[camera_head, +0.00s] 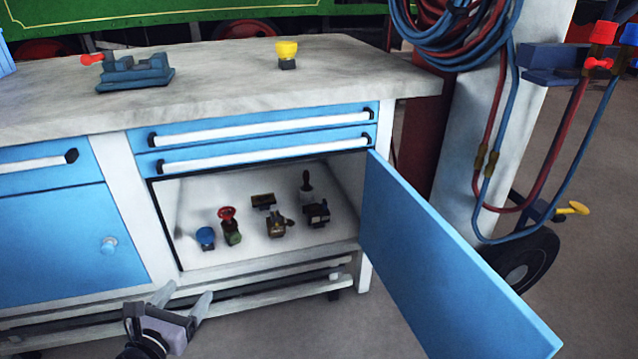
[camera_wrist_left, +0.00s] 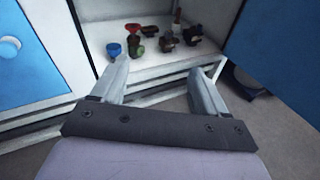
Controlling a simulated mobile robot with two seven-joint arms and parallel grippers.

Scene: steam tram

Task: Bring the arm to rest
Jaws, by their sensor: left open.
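My left gripper (camera_head: 184,300) is open and empty at the lower left of the head view, in front of the lower rail of the workbench. In the left wrist view its two fingers (camera_wrist_left: 160,88) stand apart with nothing between them. They point toward the open cupboard (camera_head: 190,255). Inside on the cupboard floor are a blue-topped item (camera_head: 205,238), a red-wheeled valve (camera_head: 229,228), several dark fittings (camera_head: 277,226) and an upright item with a dark red handle (camera_head: 306,187). The gripper is apart from all of these. My right gripper is not in view.
The blue cupboard door (camera_head: 450,262) stands swung open to the right. A blue vise (camera_head: 133,71) and a yellow-topped item (camera_head: 287,53) stand on the worktop (camera_head: 215,70). Red and blue hoses (camera_head: 482,165) hang at the right near a wheel (camera_head: 525,262). Floor in front is clear.

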